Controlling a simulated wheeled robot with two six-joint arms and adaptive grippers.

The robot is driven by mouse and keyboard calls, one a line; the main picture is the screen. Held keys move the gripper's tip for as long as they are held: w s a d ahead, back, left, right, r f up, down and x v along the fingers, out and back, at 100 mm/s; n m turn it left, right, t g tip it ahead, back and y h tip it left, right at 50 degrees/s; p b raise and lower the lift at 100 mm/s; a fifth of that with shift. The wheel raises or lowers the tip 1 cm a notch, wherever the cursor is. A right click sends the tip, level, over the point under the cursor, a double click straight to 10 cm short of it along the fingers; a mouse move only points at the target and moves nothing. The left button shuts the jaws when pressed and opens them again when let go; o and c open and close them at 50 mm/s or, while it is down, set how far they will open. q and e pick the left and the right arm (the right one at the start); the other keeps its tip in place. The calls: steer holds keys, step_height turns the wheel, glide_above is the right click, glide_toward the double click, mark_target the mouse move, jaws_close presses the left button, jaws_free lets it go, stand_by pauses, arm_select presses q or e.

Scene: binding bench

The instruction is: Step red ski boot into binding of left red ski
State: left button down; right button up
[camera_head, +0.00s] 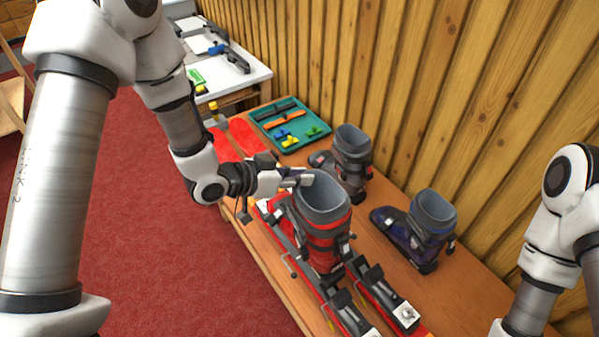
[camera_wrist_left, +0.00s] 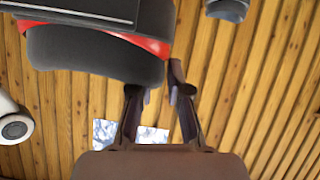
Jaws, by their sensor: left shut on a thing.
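The red ski boot (camera_head: 318,235) is red and dark grey with a grey liner and stands roughly upright over the pair of red skis. My left gripper (camera_head: 300,180) is shut on the upper rim of its cuff. In the left wrist view the dark cuff with a red band (camera_wrist_left: 95,55) fills the top left, by the fingertips (camera_wrist_left: 160,90). The left red ski (camera_head: 338,302) runs along the bench's front side; its binding is partly hidden by the boot. I cannot tell whether the sole touches it. My right gripper is out of view.
The right red ski (camera_head: 385,297) lies alongside. A grey-black boot (camera_head: 350,160) and a dark blue boot (camera_head: 420,230) stand on the wooden bench (camera_head: 375,250) near the plank wall. A green tray (camera_head: 300,133) holds small parts. A white table (camera_head: 250,78) is behind.

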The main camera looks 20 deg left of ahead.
arm_select(q)
steer(key=shift+w+d+f+b, duration=0.1)
steer(key=shift+f+b, duration=2.15)
steer(key=shift+f, duration=0.9)
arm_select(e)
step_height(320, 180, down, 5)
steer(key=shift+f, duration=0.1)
arm_select(q)
steer(key=shift+r, duration=0.15)
